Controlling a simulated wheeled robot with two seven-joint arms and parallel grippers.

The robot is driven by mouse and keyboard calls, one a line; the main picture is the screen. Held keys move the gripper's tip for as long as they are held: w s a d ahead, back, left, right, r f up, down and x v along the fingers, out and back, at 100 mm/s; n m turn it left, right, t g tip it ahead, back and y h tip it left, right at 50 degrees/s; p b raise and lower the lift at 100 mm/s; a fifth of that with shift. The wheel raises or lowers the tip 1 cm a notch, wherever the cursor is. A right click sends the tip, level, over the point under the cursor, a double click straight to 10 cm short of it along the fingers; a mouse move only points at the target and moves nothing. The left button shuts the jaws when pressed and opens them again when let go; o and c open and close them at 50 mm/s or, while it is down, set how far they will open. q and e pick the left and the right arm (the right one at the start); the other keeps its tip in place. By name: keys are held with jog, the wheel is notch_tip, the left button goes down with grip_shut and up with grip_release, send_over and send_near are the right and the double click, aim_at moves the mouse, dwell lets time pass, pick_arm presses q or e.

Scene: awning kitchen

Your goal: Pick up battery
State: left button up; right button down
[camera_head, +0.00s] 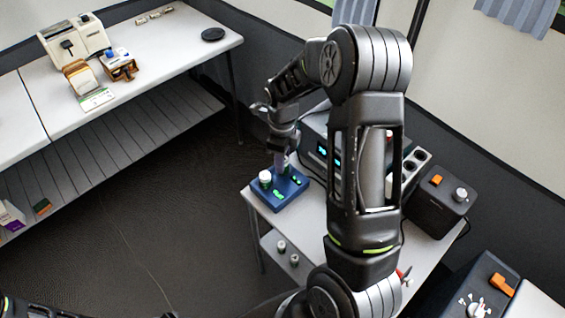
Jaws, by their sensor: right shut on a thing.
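A blue tray-like block (275,198) sits on the left corner of the white table, with a white-topped cylinder (265,177) and green-lit spots on it. My right gripper (282,167) points down just above the back of this block. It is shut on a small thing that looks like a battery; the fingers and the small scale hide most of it. I cannot tell whether the battery still touches the block. My left gripper is out of view.
My right arm hides much of the white table. A dark box with an orange switch (437,180) and a socket strip (409,172) stand on its right. A long white counter (150,60) with machines is at the upper left. Open floor (130,230) lies between.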

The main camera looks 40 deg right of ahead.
notch_tip(320, 180, up, 9)
jog(key=shift+b, duration=0.35)
dwell(0.5)
